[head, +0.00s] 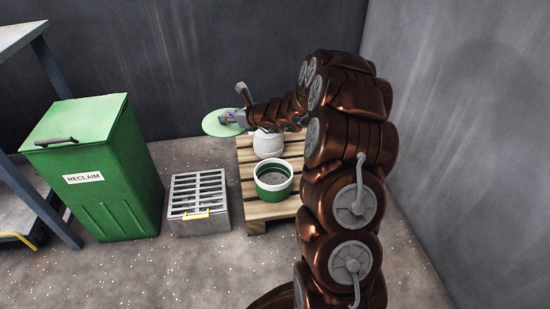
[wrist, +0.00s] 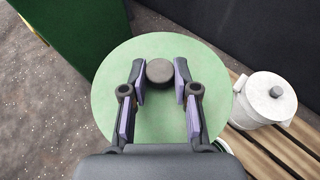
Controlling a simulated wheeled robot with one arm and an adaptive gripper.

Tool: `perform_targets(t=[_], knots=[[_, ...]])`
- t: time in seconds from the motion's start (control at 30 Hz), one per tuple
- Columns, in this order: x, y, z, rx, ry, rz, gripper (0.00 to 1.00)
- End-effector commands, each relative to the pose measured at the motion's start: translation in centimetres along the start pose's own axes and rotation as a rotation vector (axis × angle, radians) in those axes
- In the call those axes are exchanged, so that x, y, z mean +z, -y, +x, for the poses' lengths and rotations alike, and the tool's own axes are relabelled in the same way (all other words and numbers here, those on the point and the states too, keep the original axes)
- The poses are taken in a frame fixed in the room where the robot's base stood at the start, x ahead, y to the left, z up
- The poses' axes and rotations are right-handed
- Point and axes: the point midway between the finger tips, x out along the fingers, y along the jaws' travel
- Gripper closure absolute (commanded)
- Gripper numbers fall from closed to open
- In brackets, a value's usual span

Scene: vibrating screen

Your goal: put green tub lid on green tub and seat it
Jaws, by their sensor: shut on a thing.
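The green tub lid (wrist: 160,52) is a pale green disc with a dark round knob (wrist: 160,71) in the wrist view. My gripper (wrist: 160,75) is shut on that knob, with a finger on each side. In the head view the lid (head: 218,124) is held in the air beyond the left back edge of the pallet. The green tub (head: 273,181) stands upright on the pallet, with a white rim, an open top and grey granular contents. The lid is apart from the tub, behind it and to its left. The gripper (head: 232,116) is small in the head view.
A white lidded tub (head: 267,146) stands on the wooden pallet (head: 255,211) behind the green tub, partly under my arm. A grated metal box (head: 199,214) and a green RECLAIM bin (head: 112,190) stand to the left. A grey wall (head: 462,130) bounds the right.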

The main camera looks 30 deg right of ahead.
Motion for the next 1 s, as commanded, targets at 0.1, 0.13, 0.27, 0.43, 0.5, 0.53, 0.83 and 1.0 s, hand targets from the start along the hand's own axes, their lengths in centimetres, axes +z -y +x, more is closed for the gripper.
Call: perform_targets(t=[0.1,0.13,0.27,0.43,0.5,0.53,0.83,1.0], knots=[[-4.0,2.8,0.4,0.000,-0.003,0.005,1.00],[-4.8,3.5,0.5,0.002,-0.002,0.005,1.00],[-8.9,6.0,0.4,0.005,-0.004,0.003,1.00],[-14.6,8.9,-0.1,0.009,-0.002,0.001,1.00],[-16.8,9.8,-0.4,0.011,-0.002,-0.001,1.00],[-17.7,10.2,-0.6,0.011,-0.003,-0.001,1.00],[-22.9,11.9,-1.7,0.018,0.000,-0.005,1.00],[-23.3,12.0,-1.8,0.019,0.001,-0.007,1.00]])
